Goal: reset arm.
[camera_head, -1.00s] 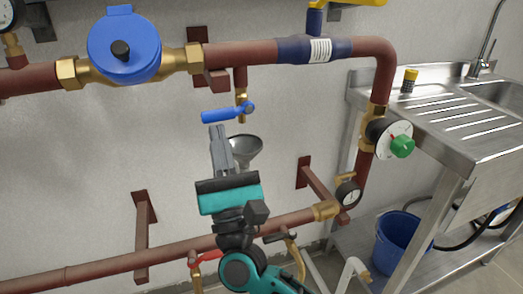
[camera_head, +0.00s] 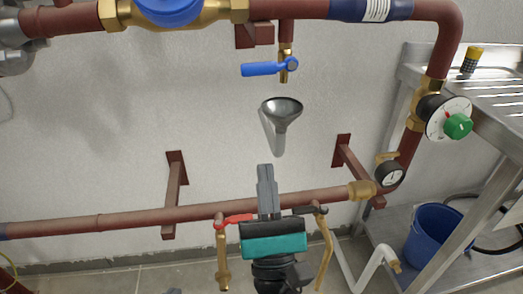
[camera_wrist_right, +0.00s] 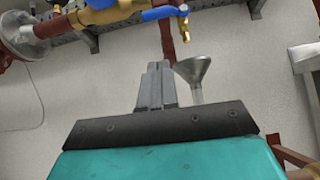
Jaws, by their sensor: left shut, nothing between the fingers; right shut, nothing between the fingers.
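My right gripper (camera_head: 266,170) points upward in the middle of the head view, its grey fingers closed together and empty. Its tips are below the metal funnel (camera_head: 283,107) and overlap the lower red pipe (camera_head: 135,219) in the picture. The right wrist view shows the same closed fingers (camera_wrist_right: 156,72), with the funnel (camera_wrist_right: 193,68) just right of them.
A blue-handled tap (camera_head: 268,68) hangs above the funnel. Red (camera_head: 235,219) and black (camera_head: 310,210) valve levers flank my right gripper. A gauge (camera_head: 389,174), blue bucket (camera_head: 427,235) and steel sink bench (camera_head: 480,105) stand right. The wall (camera_head: 85,130) is bare at left.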

